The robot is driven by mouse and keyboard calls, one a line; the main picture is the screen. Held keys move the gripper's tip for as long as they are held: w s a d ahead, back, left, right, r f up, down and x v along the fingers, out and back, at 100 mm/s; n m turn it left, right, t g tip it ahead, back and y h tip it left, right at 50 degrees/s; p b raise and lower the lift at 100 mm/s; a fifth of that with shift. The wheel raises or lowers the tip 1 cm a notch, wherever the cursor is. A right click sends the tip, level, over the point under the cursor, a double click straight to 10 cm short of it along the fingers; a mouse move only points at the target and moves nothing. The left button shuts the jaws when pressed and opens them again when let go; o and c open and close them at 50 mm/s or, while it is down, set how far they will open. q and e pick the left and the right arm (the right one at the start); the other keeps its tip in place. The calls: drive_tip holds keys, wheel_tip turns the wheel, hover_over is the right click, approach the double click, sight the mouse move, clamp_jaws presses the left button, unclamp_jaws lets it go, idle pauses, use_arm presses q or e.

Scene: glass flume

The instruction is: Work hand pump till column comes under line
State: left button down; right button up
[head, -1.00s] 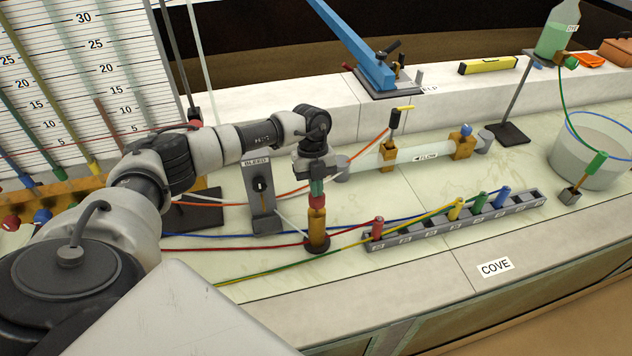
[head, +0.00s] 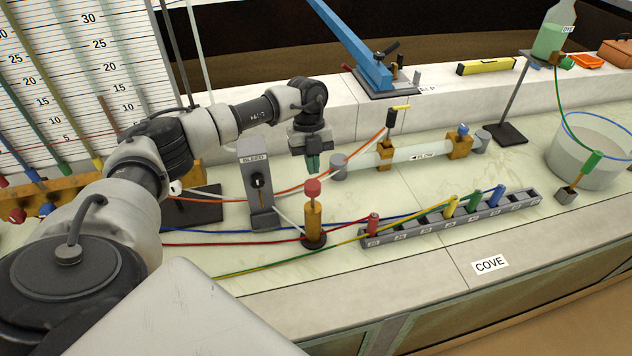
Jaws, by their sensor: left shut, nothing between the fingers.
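The hand pump is a brass cylinder (head: 314,222) on a dark round foot, upright on the bench. Its red knob (head: 313,188) stands above the cylinder on a short rod. My left gripper (head: 312,168) is shut and empty, pointing down just above the knob. A narrow gap seems to lie between them. The scale board (head: 90,60) at upper left carries several coloured columns against numbered marks. The red column (head: 122,117) reaches to between about 10 and 15. A thin red line crosses low on the board, partly hidden by my arm. My right gripper is not in view.
The BLEED post (head: 258,185) stands left of the pump. Red, blue, yellow and green hoses run over the bench to a grey socket rack (head: 410,238) on the right. The clear FLOW tube (head: 420,152) lies behind. The front ledge by COVE (head: 490,264) is clear.

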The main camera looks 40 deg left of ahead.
use_arm(q)
drive_tip(key=b+v, duration=0.1)
drive_tip(key=v, duration=0.5)
drive_tip(key=shift+w+a, duration=0.2)
drive_tip(key=shift+a, duration=0.25)
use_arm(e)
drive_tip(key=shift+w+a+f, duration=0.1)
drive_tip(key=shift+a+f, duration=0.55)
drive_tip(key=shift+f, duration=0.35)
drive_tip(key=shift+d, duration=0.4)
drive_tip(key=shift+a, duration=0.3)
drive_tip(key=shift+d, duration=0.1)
